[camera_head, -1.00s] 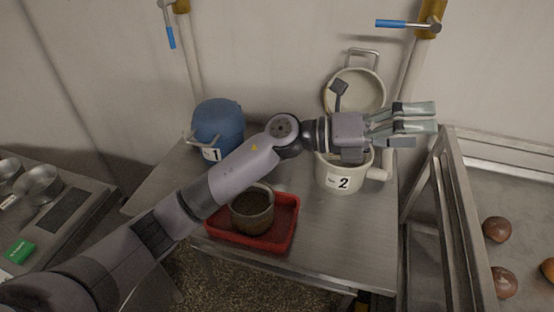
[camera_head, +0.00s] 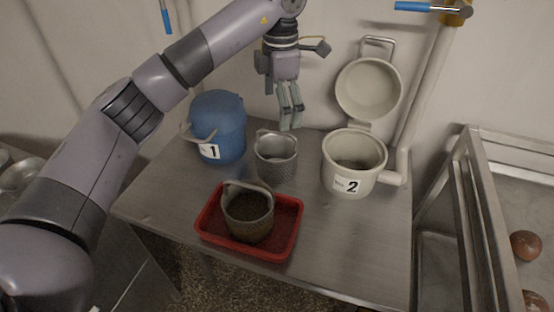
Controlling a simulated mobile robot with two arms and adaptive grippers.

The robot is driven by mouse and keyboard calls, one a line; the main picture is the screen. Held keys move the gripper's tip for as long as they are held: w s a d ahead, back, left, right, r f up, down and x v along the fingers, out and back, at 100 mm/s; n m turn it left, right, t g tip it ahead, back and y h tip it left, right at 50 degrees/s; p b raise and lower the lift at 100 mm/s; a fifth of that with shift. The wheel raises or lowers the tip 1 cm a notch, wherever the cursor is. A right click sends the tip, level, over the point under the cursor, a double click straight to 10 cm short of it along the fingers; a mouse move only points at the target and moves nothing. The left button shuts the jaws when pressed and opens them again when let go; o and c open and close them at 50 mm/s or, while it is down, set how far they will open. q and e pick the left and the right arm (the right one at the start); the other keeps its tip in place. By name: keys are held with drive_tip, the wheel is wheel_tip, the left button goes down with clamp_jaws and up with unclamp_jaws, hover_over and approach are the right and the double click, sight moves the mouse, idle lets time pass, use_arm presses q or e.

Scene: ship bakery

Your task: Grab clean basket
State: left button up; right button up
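A clean grey metal basket (camera_head: 277,160) with perforated sides and a raised handle stands upright on the metal table (camera_head: 330,245), between the blue pot and the white pot. A second basket (camera_head: 248,212), brown and dirty-looking inside, sits in a red tray (camera_head: 286,240) at the front. My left gripper (camera_head: 291,124) points down above and slightly behind the clean basket, apart from it. Its fingers show close together, with nothing seen between them; how far apart they are is unclear from this angle. My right gripper is out of view.
A closed blue pot (camera_head: 219,128) marked 1 stands left of the clean basket. A white pot (camera_head: 352,165) marked 2, its lid (camera_head: 368,88) raised, stands right. A metal-framed trough (camera_head: 500,200) with round brown items is at far right. The table's front right is clear.

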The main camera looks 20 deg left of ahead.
use_arm(q)
drive_tip(key=p, duration=0.2)
approach(279, 150)
drive_tip(key=s+f, duration=0.1)
drive_tip(key=s, duration=0.3)
drive_tip(key=f, duration=0.2)
drive_tip(key=d+f+p, duration=0.1)
drive_tip(key=f, duration=0.1)
drive_tip(key=shift+f+p, duration=0.2)
drive_tip(key=shift+p, duration=0.1)
drive_tip(key=shift+f, duration=0.45)
drive_tip(key=c, duration=1.2)
drive_tip(key=shift+o, duration=0.2)
